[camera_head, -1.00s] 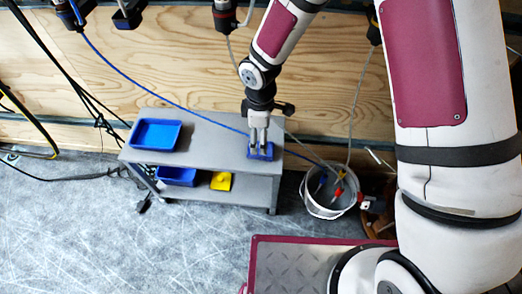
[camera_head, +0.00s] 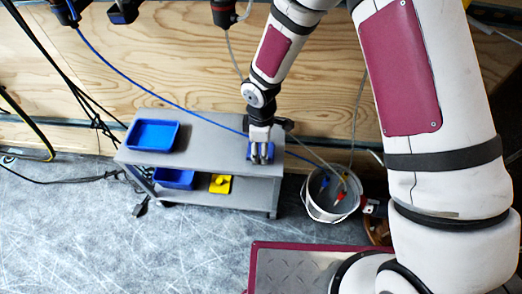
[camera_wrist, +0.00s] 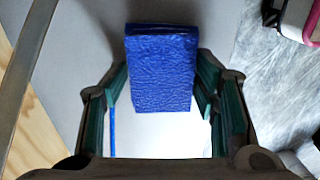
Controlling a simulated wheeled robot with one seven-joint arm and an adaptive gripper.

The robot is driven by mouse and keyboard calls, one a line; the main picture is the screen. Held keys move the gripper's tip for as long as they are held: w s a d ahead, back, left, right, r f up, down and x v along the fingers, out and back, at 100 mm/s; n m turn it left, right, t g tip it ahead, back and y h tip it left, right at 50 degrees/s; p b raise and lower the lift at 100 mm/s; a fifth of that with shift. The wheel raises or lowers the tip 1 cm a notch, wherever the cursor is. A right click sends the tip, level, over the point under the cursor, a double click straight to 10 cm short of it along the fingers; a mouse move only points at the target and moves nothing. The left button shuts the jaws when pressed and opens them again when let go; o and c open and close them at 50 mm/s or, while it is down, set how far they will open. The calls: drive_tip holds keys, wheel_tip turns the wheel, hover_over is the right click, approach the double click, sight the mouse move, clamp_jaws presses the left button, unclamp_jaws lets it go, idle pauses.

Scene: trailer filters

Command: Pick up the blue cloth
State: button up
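The blue cloth (camera_wrist: 162,70) is a folded, wrinkled block. In the head view it lies at the right end of the grey cart's top (camera_head: 213,146). My gripper (camera_head: 260,158) points down at it, with its fingers in front of part of the cloth. In the wrist view, my gripper's green-padded fingers (camera_wrist: 160,88) are spread on either side of the near part of the cloth. A narrow gap shows at the left pad; the right pad is very close to the cloth, and I cannot tell if it touches.
A blue tray (camera_head: 152,136) is on the cart's left end. A blue bin (camera_head: 175,178) and a yellow item (camera_head: 220,184) are on the lower shelf. A white bucket (camera_head: 325,213) stands right of the cart. A blue hose crosses above the cart.

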drive_tip(key=c, duration=0.5)
drive_tip(key=shift+r+p, duration=0.45)
drive_tip(key=shift+r, duration=0.4)
wheel_tip(320, 180, up, 2)
drive_tip(key=shift+r+p, duration=0.15)
drive_tip(key=shift+p, duration=0.45)
drive_tip(key=s+d, duration=0.1)
drive_tip(key=s, duration=0.4)
drive_tip(key=s+d, duration=0.2)
drive_tip(key=s, duration=0.3)
drive_tip(key=s+d+r+p, duration=0.1)
drive_tip(key=s, duration=0.4)
drive_tip(key=shift+s+d, duration=0.15)
drive_tip(key=shift+s, duration=0.05)
drive_tip(key=o, duration=0.3)
drive_tip(key=shift+c, duration=0.8)
